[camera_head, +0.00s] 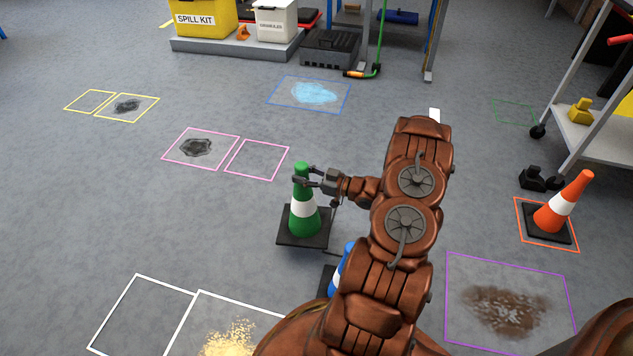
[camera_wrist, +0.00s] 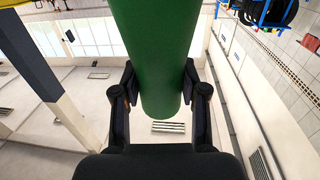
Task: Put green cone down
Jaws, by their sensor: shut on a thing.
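The green cone (camera_head: 303,216) has a white band and a square black base, and stands upright in the middle of the head view. My gripper (camera_head: 302,177) is shut on its upper part from the right. In the wrist view the green cone (camera_wrist: 158,50) fills the space between the two fingers of my gripper (camera_wrist: 160,95). The cone's base appears at or close above the floor; I cannot tell whether it touches.
A blue cone (camera_head: 343,265) stands close behind my arm, partly hidden. An empty pink square (camera_head: 257,160) and a pink square with a dark stain (camera_head: 200,148) lie up-left. White squares (camera_head: 140,315), a purple square (camera_head: 510,300) and an orange cone (camera_head: 563,205) lie around.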

